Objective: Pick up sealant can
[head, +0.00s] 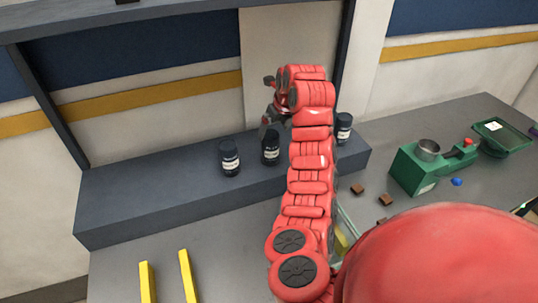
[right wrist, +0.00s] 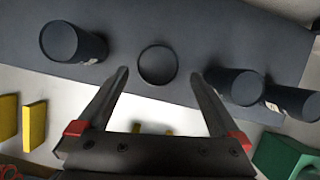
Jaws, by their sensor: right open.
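Several dark sealant cans stand in a row on the grey raised shelf (head: 130,195). In the head view one can (head: 229,157) is at the left, a middle can (head: 270,148) is just below my right gripper (head: 269,122), and another can (head: 343,128) is right of my arm. In the right wrist view my right gripper (right wrist: 160,74) is open, with the round top of one can (right wrist: 158,64) between its fingertips, apart from both. Another can (right wrist: 72,42) is to the left, and two more (right wrist: 236,86) are close to the right finger. My left gripper is out of view.
A green device (head: 415,172) with a metal cup and a green tray (head: 505,135) stand on the grey table at the right. Small brown blocks (head: 385,199) and a blue piece (head: 457,182) lie nearby. Yellow bars (head: 188,275) are at the front. A wall is behind the shelf.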

